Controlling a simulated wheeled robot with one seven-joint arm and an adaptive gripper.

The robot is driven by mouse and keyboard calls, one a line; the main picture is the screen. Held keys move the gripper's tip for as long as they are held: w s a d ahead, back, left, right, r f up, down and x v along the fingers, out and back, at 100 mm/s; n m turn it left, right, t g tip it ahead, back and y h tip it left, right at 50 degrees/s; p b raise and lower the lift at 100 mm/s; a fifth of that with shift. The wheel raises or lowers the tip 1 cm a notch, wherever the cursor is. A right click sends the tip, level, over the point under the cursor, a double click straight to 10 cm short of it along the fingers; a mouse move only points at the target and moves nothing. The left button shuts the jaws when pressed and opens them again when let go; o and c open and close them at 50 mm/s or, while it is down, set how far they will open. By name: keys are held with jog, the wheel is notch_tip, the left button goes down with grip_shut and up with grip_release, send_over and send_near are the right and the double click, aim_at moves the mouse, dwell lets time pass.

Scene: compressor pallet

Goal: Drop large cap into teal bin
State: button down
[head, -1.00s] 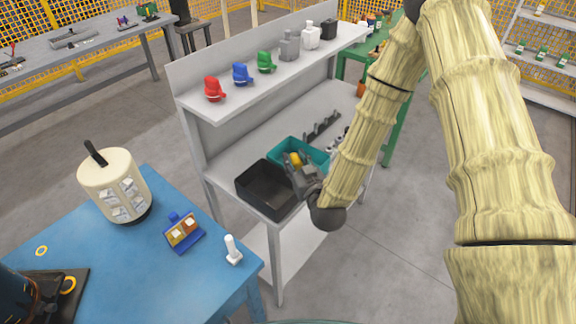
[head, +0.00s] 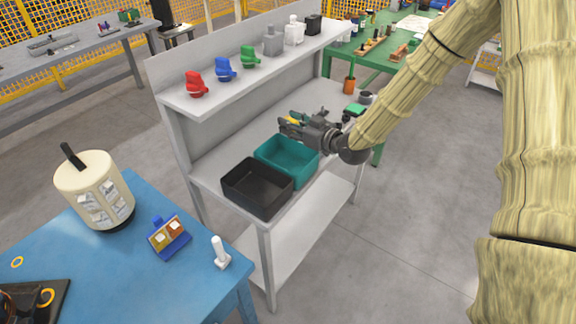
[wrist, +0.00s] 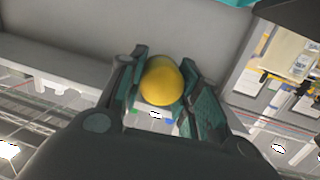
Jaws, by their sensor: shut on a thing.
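My gripper (head: 284,127) is shut on a yellow cap (wrist: 162,82), which sits between its two fingers in the wrist view. In the head view only a small part of the cap (head: 294,121) shows, the rest hidden by the fingers. The gripper is raised near the back rim of the teal bin (head: 289,174), apart from it. The bin stands on the grey bench and looks empty, though part of its inside is hidden. A teal edge (wrist: 236,2) shows at the top of the wrist view.
A black bin (head: 256,198) stands directly left of the teal bin. The shelf (head: 240,78) above carries red, blue and green pieces and several bottle-like items. A blue table (head: 130,275) is at front left. A green table (head: 400,55) stands beyond the bench.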

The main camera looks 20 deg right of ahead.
notch_tip(320, 180, down, 5)
jog(key=shift+r+b, duration=0.1)
jog(key=shift+b, duration=1.05)
jog(key=c, duration=0.9)
grip_release()
jog(key=shift+c, duration=0.2)
jog(key=v, duration=1.2)
